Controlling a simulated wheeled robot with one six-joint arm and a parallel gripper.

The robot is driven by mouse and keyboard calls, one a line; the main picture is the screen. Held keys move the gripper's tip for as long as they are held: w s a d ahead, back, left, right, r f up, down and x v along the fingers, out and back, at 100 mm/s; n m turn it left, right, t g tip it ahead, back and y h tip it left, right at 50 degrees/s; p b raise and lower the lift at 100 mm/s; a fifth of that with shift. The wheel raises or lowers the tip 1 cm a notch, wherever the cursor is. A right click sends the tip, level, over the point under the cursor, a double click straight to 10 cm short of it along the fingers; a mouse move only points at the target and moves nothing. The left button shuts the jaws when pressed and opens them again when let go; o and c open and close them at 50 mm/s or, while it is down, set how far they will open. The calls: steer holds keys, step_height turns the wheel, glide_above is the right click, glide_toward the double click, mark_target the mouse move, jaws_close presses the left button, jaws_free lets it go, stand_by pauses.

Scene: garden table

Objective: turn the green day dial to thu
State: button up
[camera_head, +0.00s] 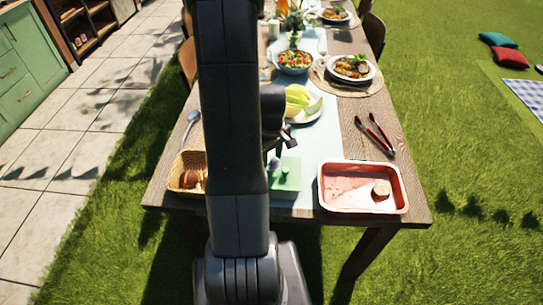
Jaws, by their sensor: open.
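A pale green block (288,182) stands near the front edge of the table, just right of my arm, and looks like the day dial. A small knob shows on it, but its day markings are too small to read. My arm covers its left side. My gripper (279,150) is open and hangs just above or behind the block. I cannot tell whether it touches the knob.
A bread basket (178,172) is at left, partly hidden by my arm. A plate of pale green slices (302,104) stands behind.

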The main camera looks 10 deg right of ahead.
steer(key=shift+f, duration=0.35)
steer(key=shift+c, duration=0.2)
jaws_close()
